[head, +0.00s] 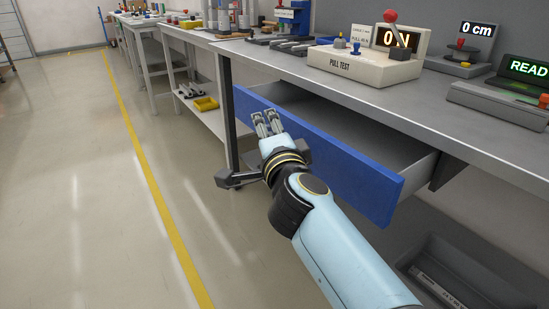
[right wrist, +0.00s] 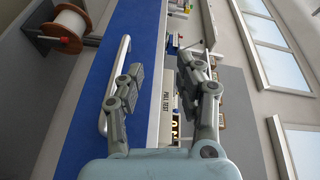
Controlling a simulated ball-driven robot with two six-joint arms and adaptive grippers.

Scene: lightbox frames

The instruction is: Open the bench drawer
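The bench drawer (head: 330,155) has a blue front and stands pulled out, with its grey inside showing under the bench top. In the right wrist view its blue front (right wrist: 80,110) runs up the picture, with a pale bar handle (right wrist: 104,118) on it. My right gripper (head: 266,122) is in front of the drawer front, near its upper edge. In the right wrist view its fingers (right wrist: 168,75) are apart with nothing held between them. The handle lies behind and left of the left finger; whether they touch I cannot tell. My left gripper is not in view.
The grey bench top (head: 420,105) carries a pull test device (head: 365,65) and a READ display (head: 525,70). A grey tray (head: 465,280) lies below the bench at right. A spool (right wrist: 66,28) shows in the right wrist view. The floor (head: 70,200) at left is clear.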

